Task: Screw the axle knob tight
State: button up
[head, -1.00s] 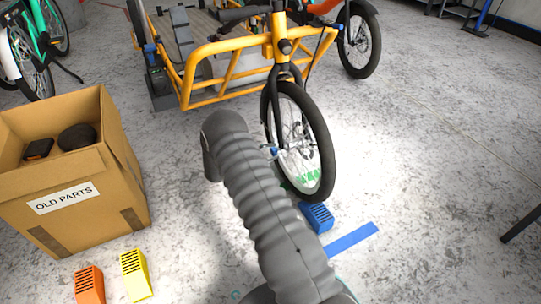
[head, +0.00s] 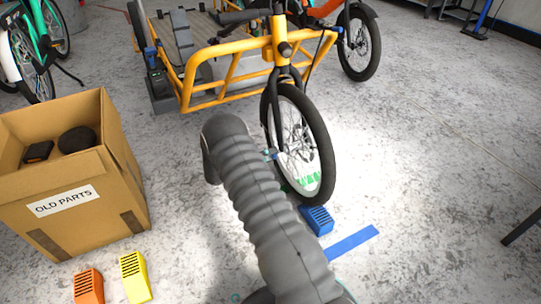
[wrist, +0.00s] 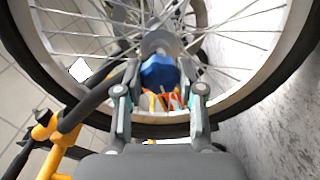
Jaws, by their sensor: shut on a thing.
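The blue axle knob (wrist: 158,72) sits at the hub of the front wheel in the wrist view. My gripper (wrist: 160,92) has a finger on each side of it and is shut on it. The front wheel (head: 322,150) belongs to the yellow cargo bike (head: 225,68) and stands upright in its black fork (head: 268,100). Whether the knob is seated fully against the fork cannot be told.
An open cardboard box (head: 100,205) labelled OLD PARTS stands left. Orange (head: 88,286) and yellow (head: 135,277) blocks lie before it.

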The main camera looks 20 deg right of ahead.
jog(key=shift+m, duration=0.6)
jog(key=o, duration=1.2)
jog(key=shift+c, duration=0.2)
jog(key=shift+a, duration=0.1)
jog(key=a, duration=1.1)
jog(key=shift+s+a, duration=0.25)
jog(key=shift+a, duration=0.15)
